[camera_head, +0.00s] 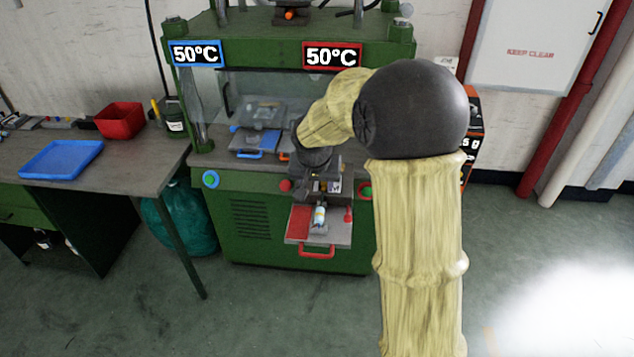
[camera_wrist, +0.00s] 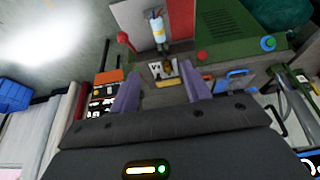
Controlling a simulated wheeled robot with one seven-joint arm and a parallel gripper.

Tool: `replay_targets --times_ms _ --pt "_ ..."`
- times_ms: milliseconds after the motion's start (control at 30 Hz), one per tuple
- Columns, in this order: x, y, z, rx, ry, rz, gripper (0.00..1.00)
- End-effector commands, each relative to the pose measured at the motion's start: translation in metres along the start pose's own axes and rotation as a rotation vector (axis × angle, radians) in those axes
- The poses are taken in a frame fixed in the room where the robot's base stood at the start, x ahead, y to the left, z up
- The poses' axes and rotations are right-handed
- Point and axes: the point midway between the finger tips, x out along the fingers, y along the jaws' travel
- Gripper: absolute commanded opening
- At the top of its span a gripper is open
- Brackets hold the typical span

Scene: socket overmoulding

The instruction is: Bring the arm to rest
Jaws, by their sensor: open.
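My arm reaches forward from the lower right of the head view, bent at a dark elbow, toward the green press (camera_head: 245,215). My gripper (camera_wrist: 158,92) shows in the wrist view with its two purple fingers apart and nothing held between them. In the head view the gripper (camera_head: 322,182) is above the red-handled tray (camera_head: 338,233) at the press front, partly hidden by the arm. A small white and blue cylindrical part (camera_head: 319,217) lies on that tray; it also shows beyond the fingertips in the wrist view (camera_wrist: 157,30).
A blue-handled tray (camera_head: 250,150) sits in the press, left of my arm. Both displays read 50°C. A side table (camera_head: 135,165) at left holds a blue tray (camera_head: 62,158) and red bin (camera_head: 121,120). Open floor lies at the right.

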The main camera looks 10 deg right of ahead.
Motion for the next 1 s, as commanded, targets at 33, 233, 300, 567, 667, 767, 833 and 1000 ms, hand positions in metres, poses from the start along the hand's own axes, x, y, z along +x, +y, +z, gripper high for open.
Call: replay_targets --times_ms 33,233,300,567,667,767,833,1000 --pt "0.000 0.000 0.000 0.000 0.000 0.000 0.47" --pt "-0.001 0.001 0.001 -0.003 -0.001 0.000 0.47" --pt "-0.005 0.004 0.006 -0.013 -0.008 -0.001 0.47" --pt "-0.042 0.039 0.073 -0.133 -0.082 -0.029 0.47" --pt "-0.059 0.057 0.110 -0.189 -0.113 -0.048 0.47" --pt "-0.074 0.074 0.147 -0.236 -0.139 -0.069 0.47" --pt "-0.082 0.082 0.168 -0.264 -0.151 -0.082 0.47" --pt "-0.089 0.092 0.194 -0.297 -0.165 -0.097 0.47"
